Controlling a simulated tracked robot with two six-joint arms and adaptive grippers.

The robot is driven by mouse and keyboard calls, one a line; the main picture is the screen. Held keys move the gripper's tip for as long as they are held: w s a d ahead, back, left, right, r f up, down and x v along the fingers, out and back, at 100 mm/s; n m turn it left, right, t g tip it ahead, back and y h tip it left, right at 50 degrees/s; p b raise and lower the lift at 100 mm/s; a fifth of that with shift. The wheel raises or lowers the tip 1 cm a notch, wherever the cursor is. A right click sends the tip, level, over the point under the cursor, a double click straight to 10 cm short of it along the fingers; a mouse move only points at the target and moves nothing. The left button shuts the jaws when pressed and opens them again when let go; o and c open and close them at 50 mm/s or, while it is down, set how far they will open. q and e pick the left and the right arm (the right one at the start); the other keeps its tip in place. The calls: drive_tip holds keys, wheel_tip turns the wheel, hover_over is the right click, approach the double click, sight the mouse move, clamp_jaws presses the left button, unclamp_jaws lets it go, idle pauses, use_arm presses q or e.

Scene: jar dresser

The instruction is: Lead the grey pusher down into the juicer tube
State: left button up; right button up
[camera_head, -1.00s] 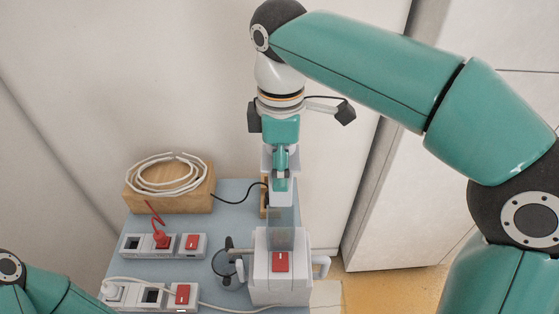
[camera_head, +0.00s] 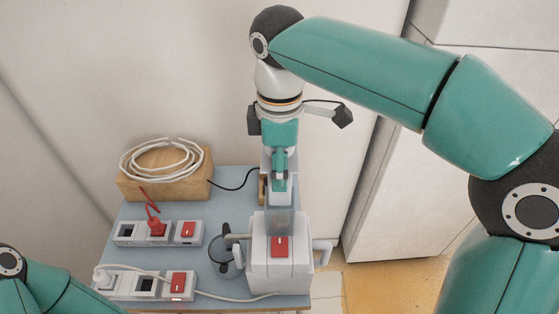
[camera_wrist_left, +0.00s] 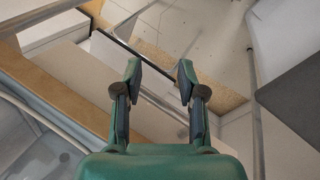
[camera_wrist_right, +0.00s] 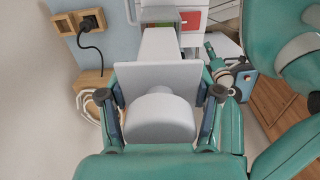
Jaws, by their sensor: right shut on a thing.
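My right gripper (camera_head: 280,176) is above the juicer and shut on the grey pusher (camera_head: 281,196). In the right wrist view, the pusher's round knob (camera_wrist_right: 160,118) and flat plate (camera_wrist_right: 158,80) sit between the fingers, with its shaft (camera_wrist_right: 158,46) pointing toward the juicer. The clear juicer tube (camera_head: 280,220) stands on the white juicer body (camera_head: 266,262). The pusher's lower end overlaps the tube's upper part in the head view; how deep it reaches inside I cannot tell. My left gripper (camera_wrist_left: 158,66) is open and empty, shown only in its wrist view.
A dark-lidded jug (camera_head: 226,262) stands left of the juicer. Two power strips (camera_head: 130,234) (camera_head: 128,284) with red switches lie on the blue dresser top (camera_head: 207,212). A wooden box (camera_head: 165,188) with coiled white cable is behind.

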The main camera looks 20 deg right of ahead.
drive_tip(key=shift+f+b, duration=0.85)
drive_tip(key=shift+f, duration=0.65)
drive_tip(key=o, duration=1.2)
drive_tip(key=shift+o, duration=0.2)
wheel_tip(320, 180, up, 10)
drive_tip(key=shift+w+r, duration=0.1)
drive_tip(key=shift+r, duration=0.85)
